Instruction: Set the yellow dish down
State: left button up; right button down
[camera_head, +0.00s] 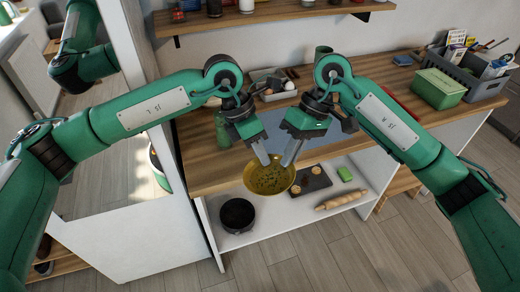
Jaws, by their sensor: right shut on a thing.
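The yellow dish (269,181) is a round bowl with greenish-brown contents or pattern inside. It shows in front of the counter's front edge and appears held above the lower shelf, roughly level. My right gripper (288,160) is shut on the dish's upper right rim. My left gripper (264,158) has its fingertips at the dish's upper left rim; whether it is open or shut on the rim is not clear. The gap between the dish and the shelf below cannot be judged exactly.
The white lower shelf (280,222) holds a black pan (237,214), a dark board (312,184), a rolling pin (341,201) and a green block (344,174).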

pick_arm(q)
grip_shut()
pick_arm(e)
jog(key=c, duration=1.5)
grip_release()
jog(key=shift+r, duration=0.15)
